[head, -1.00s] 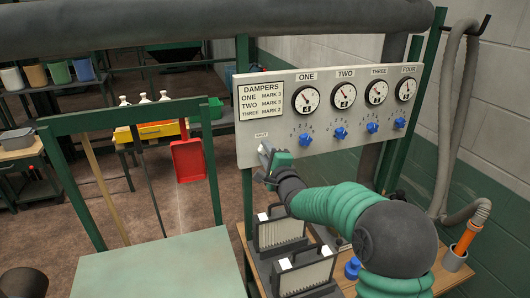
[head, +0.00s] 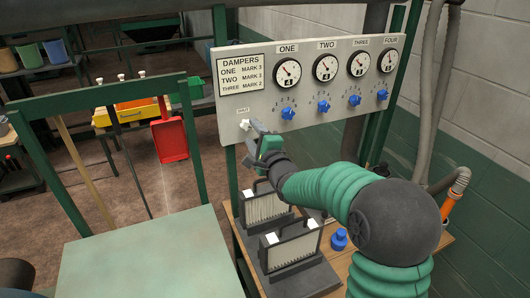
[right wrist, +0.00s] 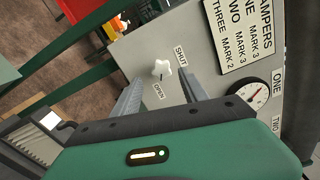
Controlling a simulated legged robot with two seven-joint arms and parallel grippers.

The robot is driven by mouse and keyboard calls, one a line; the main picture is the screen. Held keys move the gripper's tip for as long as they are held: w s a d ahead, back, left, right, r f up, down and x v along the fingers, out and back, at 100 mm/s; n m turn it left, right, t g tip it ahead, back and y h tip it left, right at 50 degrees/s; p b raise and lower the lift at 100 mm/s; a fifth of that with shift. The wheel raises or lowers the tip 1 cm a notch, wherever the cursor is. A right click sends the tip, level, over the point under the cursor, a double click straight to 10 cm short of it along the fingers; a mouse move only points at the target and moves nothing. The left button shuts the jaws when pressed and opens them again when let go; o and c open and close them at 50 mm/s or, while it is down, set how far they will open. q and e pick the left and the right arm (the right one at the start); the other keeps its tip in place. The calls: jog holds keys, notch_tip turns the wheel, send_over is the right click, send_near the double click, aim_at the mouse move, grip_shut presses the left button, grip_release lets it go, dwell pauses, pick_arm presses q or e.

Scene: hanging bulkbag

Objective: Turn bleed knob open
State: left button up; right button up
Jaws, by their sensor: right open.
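The bleed knob is a small white star-shaped knob (right wrist: 162,69) on the grey panel, between the printed words SHUT and OPEN. In the head view the knob (head: 245,124) is at the panel's lower left corner. My right gripper (right wrist: 161,88) is open, with its two grey fingers pointing at the panel, one on each side of the knob in the picture. I see no contact with the knob, and the remaining depth is hard to judge. In the head view my right gripper (head: 256,132) is close beside the knob. My left gripper is not in view.
The panel (head: 225,113) carries a dampers card (head: 242,75), several dials and blue knobs (head: 288,113). Two framed filter units (head: 292,245) and a blue-capped item (head: 339,240) stand on the wooden bench below. A green frame and pale green tabletop (head: 150,255) lie to the left.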

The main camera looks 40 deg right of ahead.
jog(key=v, duration=1.3)
jog(key=shift+b, duration=0.4)
jog(key=shift+w, duration=0.1)
